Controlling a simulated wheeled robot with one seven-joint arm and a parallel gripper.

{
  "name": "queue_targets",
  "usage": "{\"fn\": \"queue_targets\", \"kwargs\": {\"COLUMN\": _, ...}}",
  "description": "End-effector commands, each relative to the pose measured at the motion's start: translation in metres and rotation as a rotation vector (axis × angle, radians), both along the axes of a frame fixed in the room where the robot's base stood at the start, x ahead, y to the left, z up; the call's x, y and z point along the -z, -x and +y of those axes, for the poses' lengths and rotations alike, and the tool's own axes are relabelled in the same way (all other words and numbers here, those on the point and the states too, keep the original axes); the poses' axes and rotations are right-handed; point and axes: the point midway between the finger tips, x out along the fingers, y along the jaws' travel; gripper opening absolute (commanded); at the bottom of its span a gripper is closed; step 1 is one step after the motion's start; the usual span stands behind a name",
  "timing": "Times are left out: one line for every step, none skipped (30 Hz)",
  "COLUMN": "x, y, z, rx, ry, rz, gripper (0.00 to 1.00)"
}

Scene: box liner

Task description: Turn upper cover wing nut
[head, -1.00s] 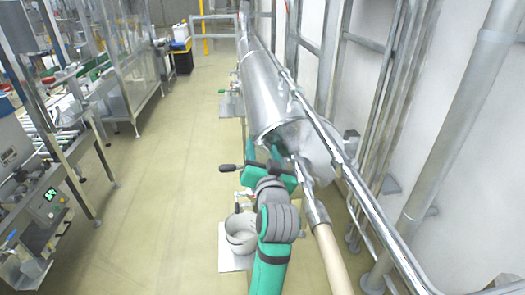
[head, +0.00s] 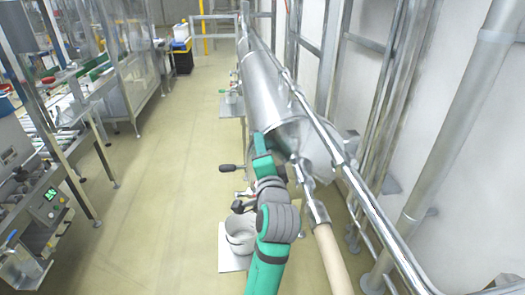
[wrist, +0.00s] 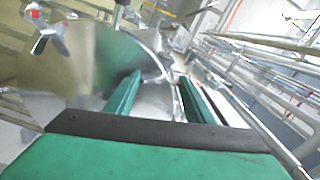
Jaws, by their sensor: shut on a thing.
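The long silver cylindrical vessel (head: 272,100) runs away from me along the wall, its near end just beyond my gripper (head: 261,145). In the wrist view, a shiny round cover (wrist: 85,65) fills the left, with one wing nut (wrist: 46,30) standing out at the upper left, clear of the fingers. My gripper also shows in the wrist view (wrist: 158,80). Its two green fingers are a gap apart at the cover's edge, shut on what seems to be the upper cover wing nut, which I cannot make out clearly.
A shiny pipe (head: 345,165) runs close along the vessel's right side, by the white wall. A light bucket (head: 240,232) stands low below my gripper. Black-handled valves (head: 228,168) stick out left of my arm. The floor between vessel and left machines is clear.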

Motion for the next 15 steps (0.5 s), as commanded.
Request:
{"fn": "queue_targets", "kwargs": {"x": -0.0003, "y": 0.0001, "z": -0.001, "rx": 0.002, "ry": -0.033, "rz": 0.002, "gripper": 0.26}}
{"fn": "queue_targets", "kwargs": {"x": -0.0002, "y": 0.0001, "z": -0.0011, "rx": 0.002, "ry": -0.052, "rz": 0.004, "gripper": 0.26}}
{"fn": "queue_targets", "kwargs": {"x": -0.0001, "y": 0.0001, "z": -0.0012, "rx": 0.002, "ry": -0.077, "rz": 0.006, "gripper": 0.26}}
{"fn": "queue_targets", "kwargs": {"x": -0.0001, "y": 0.0001, "z": -0.0011, "rx": 0.002, "ry": -0.096, "rz": 0.007, "gripper": 0.26}}
{"fn": "queue_targets", "kwargs": {"x": -0.0001, "y": 0.0001, "z": -0.001, "rx": 0.002, "ry": -0.111, "rz": 0.008, "gripper": 0.26}}
{"fn": "queue_targets", "kwargs": {"x": 0.0, "y": 0.0001, "z": -0.0009, "rx": 0.002, "ry": -0.132, "rz": 0.01, "gripper": 0.26}}
{"fn": "queue_targets", "kwargs": {"x": 0.0, "y": 0.0001, "z": -0.0008, "rx": 0.002, "ry": -0.145, "rz": 0.011, "gripper": 0.26}}
{"fn": "queue_targets", "kwargs": {"x": 0.0, "y": 0.0001, "z": -0.0008, "rx": 0.002, "ry": -0.158, "rz": 0.012, "gripper": 0.26}}
{"fn": "queue_targets", "kwargs": {"x": 0.0, "y": 0.0001, "z": -0.0009, "rx": 0.002, "ry": -0.173, "rz": 0.013, "gripper": 0.26}}
{"fn": "queue_targets", "kwargs": {"x": 0.0, "y": 0.0001, "z": -0.0011, "rx": 0.002, "ry": -0.182, "rz": 0.014, "gripper": 0.26}}
{"fn": "queue_targets", "kwargs": {"x": 0.0001, "y": 0.0001, "z": -0.0012, "rx": 0.002, "ry": -0.192, "rz": 0.015, "gripper": 0.26}}
{"fn": "queue_targets", "kwargs": {"x": 0.0001, "y": 0.0001, "z": -0.0014, "rx": 0.002, "ry": -0.202, "rz": 0.016, "gripper": 0.26}}
{"fn": "queue_targets", "kwargs": {"x": 0.0002, "y": 0.0001, "z": -0.0014, "rx": 0.002, "ry": -0.209, "rz": 0.017, "gripper": 0.26}}
{"fn": "queue_targets", "kwargs": {"x": 0.0002, "y": 0.0002, "z": -0.0016, "rx": 0.003, "ry": -0.215, "rz": 0.017, "gripper": 0.26}}
{"fn": "queue_targets", "kwargs": {"x": 0.0002, "y": 0.0002, "z": -0.0016, "rx": 0.003, "ry": -0.222, "rz": 0.018, "gripper": 0.26}}
